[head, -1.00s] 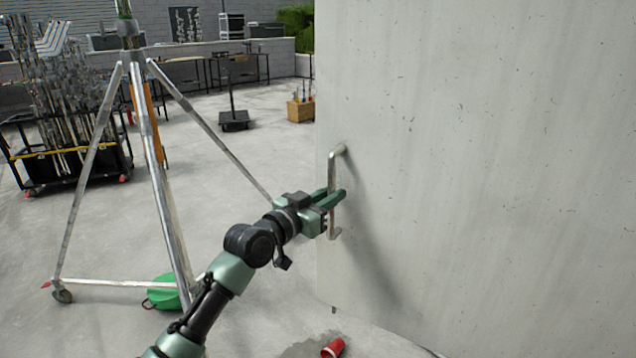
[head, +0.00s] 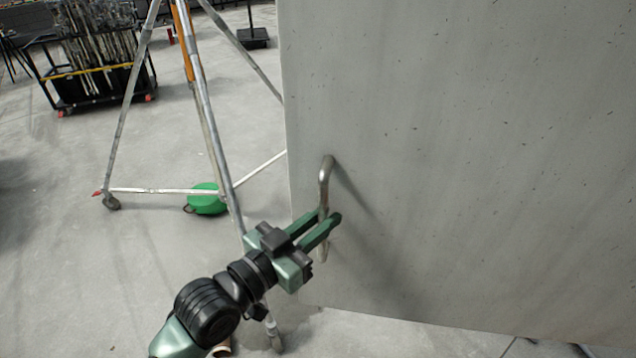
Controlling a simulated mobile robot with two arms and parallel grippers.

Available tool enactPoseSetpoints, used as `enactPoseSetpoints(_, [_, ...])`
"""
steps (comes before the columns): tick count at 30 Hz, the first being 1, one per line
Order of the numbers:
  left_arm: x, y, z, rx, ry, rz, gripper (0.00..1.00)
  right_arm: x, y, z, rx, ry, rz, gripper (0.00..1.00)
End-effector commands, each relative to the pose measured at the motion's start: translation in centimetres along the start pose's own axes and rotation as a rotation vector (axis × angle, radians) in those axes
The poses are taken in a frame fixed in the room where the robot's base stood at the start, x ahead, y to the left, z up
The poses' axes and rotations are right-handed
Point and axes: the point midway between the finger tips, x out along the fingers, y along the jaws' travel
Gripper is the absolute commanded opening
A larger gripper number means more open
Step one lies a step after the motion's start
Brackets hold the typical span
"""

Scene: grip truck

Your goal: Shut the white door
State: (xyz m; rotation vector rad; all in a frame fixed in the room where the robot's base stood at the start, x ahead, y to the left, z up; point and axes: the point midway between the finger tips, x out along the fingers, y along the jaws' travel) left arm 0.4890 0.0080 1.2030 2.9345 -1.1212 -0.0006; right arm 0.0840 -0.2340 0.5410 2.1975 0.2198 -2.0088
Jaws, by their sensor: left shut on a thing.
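The white door (head: 450,150) fills the right side of the head view, its free edge running down near the middle of the picture. A bent metal bar handle (head: 325,175) stands out from the door near that edge. My left gripper (head: 329,222) is shut on the handle's lower part, its two green fingers around the bar. The fingers hide part of the bar. My right gripper is not in view.
A metal tripod stand (head: 205,110) on wheels stands to the left, one leg close behind my left arm. A green round object (head: 207,199) lies by its base. A cart of metal stands (head: 100,70) is at the back left. Concrete floor (head: 60,250) at left is clear.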

Motion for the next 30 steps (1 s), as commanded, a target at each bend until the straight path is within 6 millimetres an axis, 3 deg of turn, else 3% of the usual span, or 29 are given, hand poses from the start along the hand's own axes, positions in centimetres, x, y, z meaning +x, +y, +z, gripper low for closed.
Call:
enactPoseSetpoints(9, [-2.8, 3.0, -0.1, 0.003, 0.001, 0.008, 0.0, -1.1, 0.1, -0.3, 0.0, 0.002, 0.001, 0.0])
enactPoseSetpoints(23, [-3.1, 3.4, -0.1, 0.003, 0.005, 0.01, 0.0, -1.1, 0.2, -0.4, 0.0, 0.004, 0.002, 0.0])
enactPoseSetpoints(24, [-3.1, 3.4, -0.1, 0.003, 0.005, 0.01, 0.19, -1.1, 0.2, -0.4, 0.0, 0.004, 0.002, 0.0])
enactPoseSetpoints(26, [-3.1, 3.4, -0.1, 0.003, 0.004, 0.01, 0.36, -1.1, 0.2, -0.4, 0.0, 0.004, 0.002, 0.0])
enactPoseSetpoints(30, [-3.1, 3.4, -0.1, 0.002, 0.004, 0.009, 0.38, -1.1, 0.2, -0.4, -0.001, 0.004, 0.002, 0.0])
